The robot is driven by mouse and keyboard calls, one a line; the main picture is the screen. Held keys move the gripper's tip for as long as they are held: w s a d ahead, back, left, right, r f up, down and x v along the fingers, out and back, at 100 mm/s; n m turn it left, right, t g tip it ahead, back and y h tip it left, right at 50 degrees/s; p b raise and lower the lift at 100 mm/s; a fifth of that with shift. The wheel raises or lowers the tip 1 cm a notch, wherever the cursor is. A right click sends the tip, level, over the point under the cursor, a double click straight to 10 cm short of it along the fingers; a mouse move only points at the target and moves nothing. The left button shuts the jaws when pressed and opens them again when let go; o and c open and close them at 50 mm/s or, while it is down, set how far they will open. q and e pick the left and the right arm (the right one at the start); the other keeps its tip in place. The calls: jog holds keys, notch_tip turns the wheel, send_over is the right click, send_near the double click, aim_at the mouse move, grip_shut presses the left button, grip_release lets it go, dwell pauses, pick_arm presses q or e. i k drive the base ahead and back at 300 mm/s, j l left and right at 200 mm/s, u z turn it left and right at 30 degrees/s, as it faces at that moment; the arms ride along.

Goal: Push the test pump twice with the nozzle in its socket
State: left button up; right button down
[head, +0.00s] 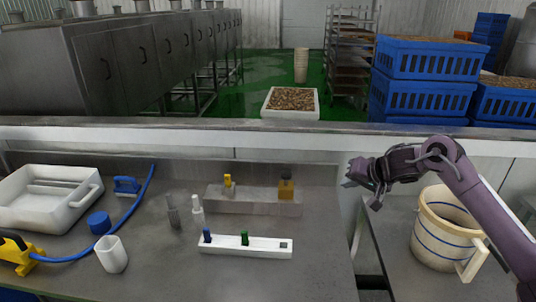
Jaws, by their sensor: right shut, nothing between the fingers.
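My right gripper (361,183) is shut and empty, held in the air at the right end of the table, apart from everything on it. My left gripper is not in view. A white strip (262,249) holds a blue peg (207,236) and a green peg (245,238) upright, with a dark square hole at its right end. Behind it, a low grey block (254,203) carries a yellow upright piece (228,184) and an amber block (286,188) with a dark top. I cannot tell which of these is the pump, nozzle or socket.
A yellow-black tool (17,252) with a blue hose (137,201), a white tray (49,196), a white cup (111,254) and a grey bottle (172,211) occupy the left. A cream bucket (441,232) stands on the right-hand table. The table front right is clear.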

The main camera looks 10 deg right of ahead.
aim_at(286, 174)
jog(key=i+j, duration=0.25)
jog(key=i, duration=0.15)
jog(key=i+j, duration=0.25)
jog(key=i, duration=0.2)
